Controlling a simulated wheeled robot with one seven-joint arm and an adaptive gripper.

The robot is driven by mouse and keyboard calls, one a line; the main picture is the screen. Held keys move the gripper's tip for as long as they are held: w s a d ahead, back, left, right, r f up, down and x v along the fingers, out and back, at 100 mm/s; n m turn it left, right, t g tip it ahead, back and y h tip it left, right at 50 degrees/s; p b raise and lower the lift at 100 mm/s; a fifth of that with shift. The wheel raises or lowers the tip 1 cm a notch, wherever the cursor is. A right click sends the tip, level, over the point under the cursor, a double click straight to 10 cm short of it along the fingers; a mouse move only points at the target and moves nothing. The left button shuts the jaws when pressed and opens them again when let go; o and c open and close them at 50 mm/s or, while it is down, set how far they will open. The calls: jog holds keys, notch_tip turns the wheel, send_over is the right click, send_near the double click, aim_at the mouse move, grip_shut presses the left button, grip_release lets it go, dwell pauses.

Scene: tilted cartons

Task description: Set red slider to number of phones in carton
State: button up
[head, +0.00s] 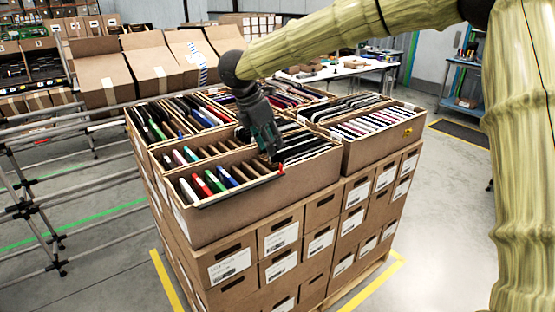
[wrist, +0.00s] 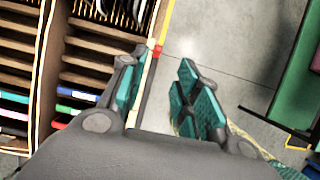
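The front carton (head: 265,200) on the stack has slots with several coloured phones (head: 215,181) at its left and empty dividers to the right. A small red slider (head: 281,168) sits on the carton's front rim, near the rim's right part. It also shows in the wrist view (wrist: 157,48), on a strip along the carton edge. My gripper (head: 269,150) is above that rim, just left of and behind the slider in the head view. In the wrist view my gripper (wrist: 165,85) is open, its teal fingers apart, the carton edge between them. Contact with the slider cannot be told.
Other cartons full of upright devices (head: 375,130) stand behind and to the right on the same stack. Labelled closed boxes (head: 280,238) lie below. A metal pipe rack (head: 60,190) stands at the left, and open floor (head: 440,220) lies at the right.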

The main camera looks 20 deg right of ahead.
aim_at(281, 165)
jog(key=x, duration=0.2)
jog(key=p+x, duration=0.1)
jog(key=x, duration=0.3)
jog(key=shift+w+d+f+p, duration=0.15)
jog(key=shift+w+d+p, duration=0.1)
jog(key=shift+w+p, duration=0.15)
jog(key=shift+s+d+f, duration=0.15)
jog(key=shift+d+f, duration=0.15)
jog(key=shift+f, duration=0.35)
jog(key=shift+w+d+f+p, duration=0.1)
jog(key=shift+f+p, duration=0.1)
jog(key=shift+f, duration=0.1)
jog(key=shift+w+d+f+p, duration=0.1)
jog(key=shift+w+f+p, duration=0.05)
jog(key=shift+f, duration=0.2)
jog(key=shift+s+r, duration=0.1)
jog(key=shift+s, duration=0.05)
jog(key=shift+c, duration=0.8)
grip_shut()
